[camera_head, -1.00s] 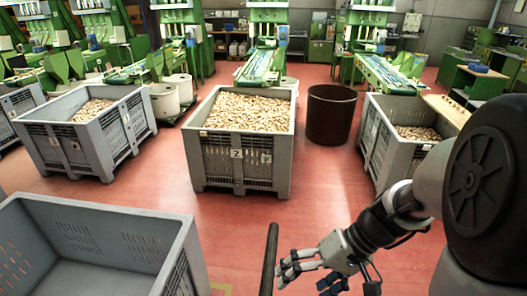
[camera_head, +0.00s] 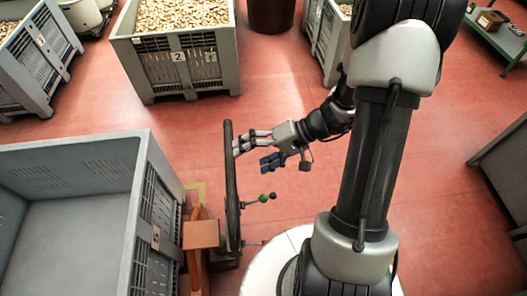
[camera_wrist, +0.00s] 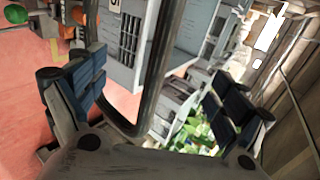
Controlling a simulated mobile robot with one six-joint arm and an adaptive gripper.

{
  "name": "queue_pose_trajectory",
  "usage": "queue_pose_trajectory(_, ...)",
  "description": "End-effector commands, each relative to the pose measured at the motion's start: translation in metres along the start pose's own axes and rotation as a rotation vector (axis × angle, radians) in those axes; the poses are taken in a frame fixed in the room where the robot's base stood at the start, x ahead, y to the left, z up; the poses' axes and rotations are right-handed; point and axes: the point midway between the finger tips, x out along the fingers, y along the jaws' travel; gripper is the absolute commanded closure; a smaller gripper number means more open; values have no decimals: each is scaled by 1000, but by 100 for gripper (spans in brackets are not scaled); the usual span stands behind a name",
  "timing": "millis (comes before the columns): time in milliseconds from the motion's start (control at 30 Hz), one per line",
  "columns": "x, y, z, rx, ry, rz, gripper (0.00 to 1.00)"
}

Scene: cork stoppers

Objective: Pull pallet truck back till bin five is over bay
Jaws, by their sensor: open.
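Bin five (camera_head: 100,165), a large empty grey crate with a "5" plate on its slatted side, stands at the lower left of the head view. Beside its right side is the orange-brown pallet truck (camera_head: 201,235), with an upright dark loop handle (camera_head: 231,190). The handle (camera_wrist: 152,75) also crosses between my fingers in the wrist view. My gripper (camera_head: 252,150) is open, its fingertips at the handle's upper right side; I cannot tell whether they touch it. A piece of yellow floor marking (camera_head: 198,188), possibly the bay's, shows between bin and truck; the rest is hidden.
A cork-filled bin marked 2 (camera_head: 178,62) stands behind, with another grey bin (camera_head: 35,60) at the left and one (camera_head: 325,30) behind my arm. A dark brown barrel (camera_head: 271,12) is at the back. Red floor (camera_head: 440,150) is clear at the right.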

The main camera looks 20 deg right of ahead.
Motion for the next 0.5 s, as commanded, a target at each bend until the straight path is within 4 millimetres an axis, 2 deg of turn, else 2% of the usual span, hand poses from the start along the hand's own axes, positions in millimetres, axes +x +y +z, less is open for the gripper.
queue_pose_trajectory(33, 10, 1, 1, 0, -3, 0, 8)
queue_pose_trajectory(300, 48, 4, 1, -3, -2, 1, 8)
queue_pose_trajectory(500, 69, 3, 0, -3, 0, 2, 8)
